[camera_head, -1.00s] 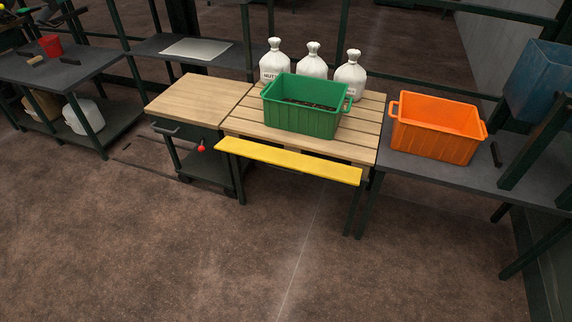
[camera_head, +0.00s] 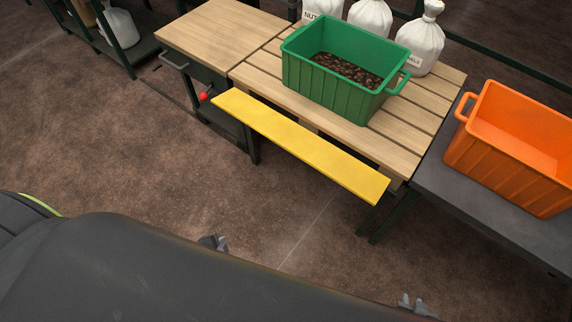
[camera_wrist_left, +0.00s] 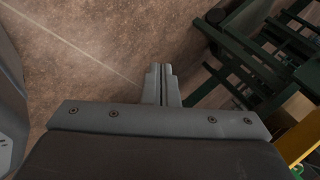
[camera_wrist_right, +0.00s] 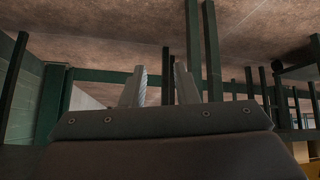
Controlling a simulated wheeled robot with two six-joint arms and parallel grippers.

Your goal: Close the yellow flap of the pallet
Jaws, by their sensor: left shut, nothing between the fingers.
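The yellow flap (camera_head: 300,145) is a long flat board along the front edge of the slatted wooden pallet top (camera_head: 410,105). It sticks out from that edge in the head view. A yellow part (camera_wrist_left: 297,142) also shows at the right edge of the left wrist view, too cropped to be sure it is the flap. My left gripper (camera_head: 214,243) is in front of the flap, apart from it; its fingers are together and empty in the left wrist view (camera_wrist_left: 162,78). My right gripper (camera_head: 416,305) is lower right; its fingers are apart and empty in the right wrist view (camera_wrist_right: 160,76).
A green crate (camera_head: 330,90) of dark pieces stands on the pallet, with white sacks (camera_head: 420,42) behind it. An orange crate (camera_head: 515,150) is on the grey table to the right. A wooden-topped bench (camera_head: 215,38) stands left. The floor before the flap is clear.

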